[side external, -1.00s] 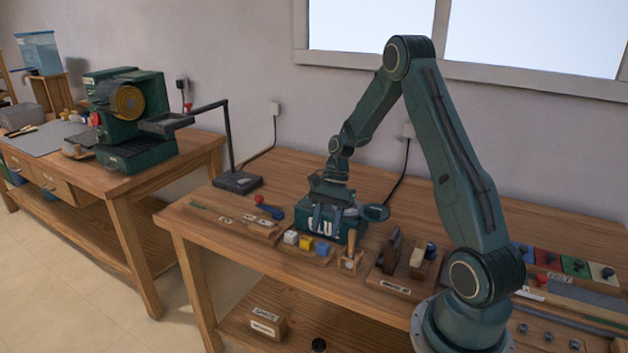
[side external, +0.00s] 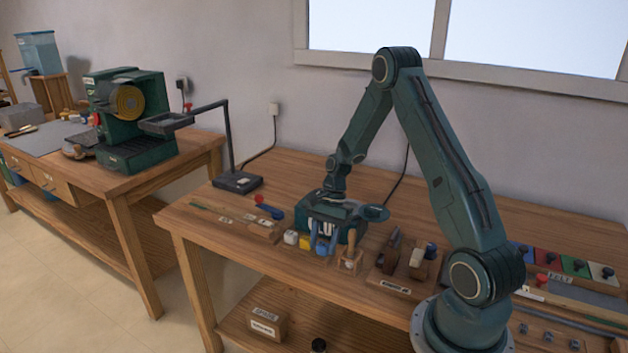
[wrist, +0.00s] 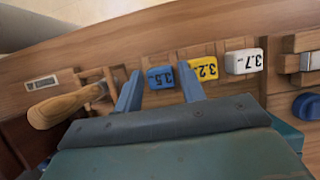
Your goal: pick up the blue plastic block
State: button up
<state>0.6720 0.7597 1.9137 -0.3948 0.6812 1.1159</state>
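The blue block (wrist: 160,77), marked 3.5, sits in a wooden holder at the end of a row, beside the yellow block (wrist: 203,69) and the white block (wrist: 243,61). In the side view the blue block (side external: 322,250) shows low between my fingers. My gripper (wrist: 159,72) is open, with one blue-grey finger on each side of the blue block. In the side view my gripper (side external: 323,241) points down over it. I cannot tell whether the fingers touch the block.
A wooden-handled tool (wrist: 65,104) stands close on one side of the blocks. A wooden plane-like tool (side external: 391,250) is further right on the bench. A dark stand (side external: 237,182) with a post is behind to the left. The bench's front edge is close.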

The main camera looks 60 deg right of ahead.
aim_at(323, 244)
jog(key=c, duration=0.7)
jog(key=shift+r, duration=0.15)
notch_tip(323, 244, up, 20)
jog(key=shift+f, duration=0.15)
dwell(0.3)
dwell(0.5)
